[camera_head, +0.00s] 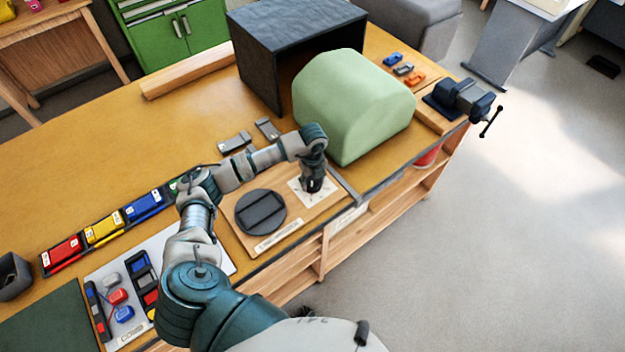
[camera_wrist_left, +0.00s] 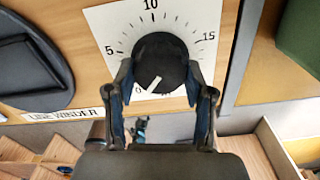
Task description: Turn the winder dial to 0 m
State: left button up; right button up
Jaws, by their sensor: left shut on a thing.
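The winder dial is a round black knob (camera_wrist_left: 160,62) on a white scale card (camera_wrist_left: 118,22). The numerals 5, 10 and 15 show around it. The knob's white pointer points down and slightly left in the left wrist view, below the 5. My left gripper (camera_wrist_left: 162,98) is shut on the knob, one finger at each side. In the head view, my left gripper (camera_head: 312,188) comes down over the card (camera_head: 325,197) and hides the knob. My right gripper is not in view.
A dark round winder disc (camera_head: 260,212) lies left of the dial on the same wooden board (camera_head: 232,226). A green rounded block (camera_head: 352,105) stands just behind my left gripper. The bench's front edge is close to the dial. A vise (camera_head: 462,99) sits at the far right corner.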

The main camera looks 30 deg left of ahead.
aim_at(312, 180)
pick_arm(q)
jog(key=shift+w+a+r, duration=0.1)
jog(key=shift+w+r, duration=0.1)
jog(key=shift+r, duration=0.05)
jog(key=o, duration=1.1)
jog(key=shift+c, duration=0.2)
jog(key=shift+o, duration=0.5)
jog(key=shift+f, duration=0.2)
jog(key=shift+s, duration=0.1)
notch_tip(312, 180, up, 12)
jog(key=shift+f, duration=0.15)
